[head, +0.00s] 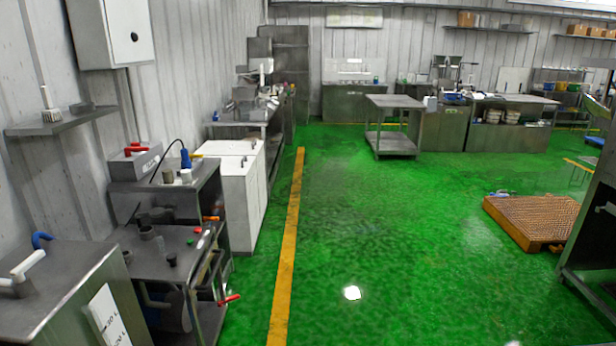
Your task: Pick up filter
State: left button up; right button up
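Neither of my grippers shows in the head view. I cannot tell for sure which thing is the filter. Small white cylindrical pieces (185,175) stand on the upper shelf of a dark metal bench at the left, by a blue-handled tool (185,158). On the lower bench top (165,265) are dark cup-like pieces (147,232) and small red and green parts. The pieces are too small to make out in detail.
A metal cabinet (60,290) with a white pipe fills the near left corner. A white cabinet (240,190) stands behind the bench. A wheeled table (395,103) is far back. An orange pallet (530,220) lies at right. The green floor (400,240) between is clear.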

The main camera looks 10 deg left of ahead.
aim_at(187, 179)
jog(key=i+l, duration=0.1)
jog(key=i, duration=2.2)
jog(key=i+u, duration=0.25)
jog(key=i, duration=0.25)
jog(key=i+u, duration=0.3)
jog(key=i, duration=0.25)
jog(key=i+l+u, duration=0.25)
jog(key=i, duration=0.25)
jog(key=i+l+u, duration=0.3)
jog(key=i, duration=0.2)
